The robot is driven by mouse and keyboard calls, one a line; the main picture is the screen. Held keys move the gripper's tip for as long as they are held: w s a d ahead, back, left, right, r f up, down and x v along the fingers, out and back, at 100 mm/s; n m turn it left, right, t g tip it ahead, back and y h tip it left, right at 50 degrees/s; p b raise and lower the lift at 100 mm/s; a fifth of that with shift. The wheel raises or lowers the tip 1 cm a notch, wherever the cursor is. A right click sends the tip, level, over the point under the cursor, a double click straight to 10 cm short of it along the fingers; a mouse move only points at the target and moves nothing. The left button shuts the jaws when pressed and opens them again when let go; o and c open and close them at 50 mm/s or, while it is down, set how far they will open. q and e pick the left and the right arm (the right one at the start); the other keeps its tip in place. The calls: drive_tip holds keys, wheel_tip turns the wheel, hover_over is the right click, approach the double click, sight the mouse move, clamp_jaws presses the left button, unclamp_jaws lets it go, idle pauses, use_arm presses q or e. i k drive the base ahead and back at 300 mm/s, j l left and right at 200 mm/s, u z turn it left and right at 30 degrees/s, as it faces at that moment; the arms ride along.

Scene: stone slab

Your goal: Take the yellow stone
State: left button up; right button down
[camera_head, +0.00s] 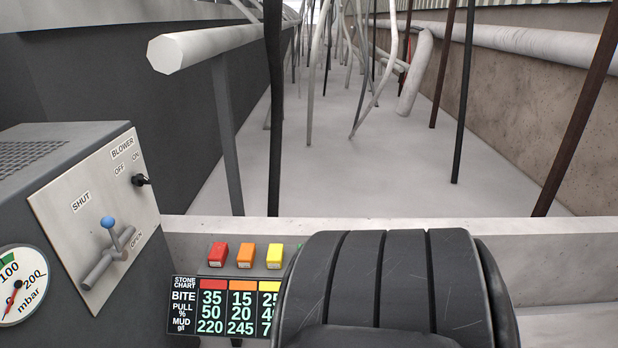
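The yellow stone (275,256) is a small block on the ledge at the lower middle. It is the third in a row, right of a red stone (218,254) and an orange stone (246,255). A sliver of green (299,247) shows to its right, mostly hidden. The yellow stone is uncovered and nothing touches it that I can see. Neither of my grippers is in view.
A large black ribbed shape (385,285) fills the lower middle, close to the yellow stone, and hides what is behind it. A stone chart (226,306) hangs below the stones. A control box (75,215) with lever and gauge stands left. Pipes and poles rise beyond the ledge.

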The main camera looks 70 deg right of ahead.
sight(276, 254)
drive_tip(key=z, duration=2.2)
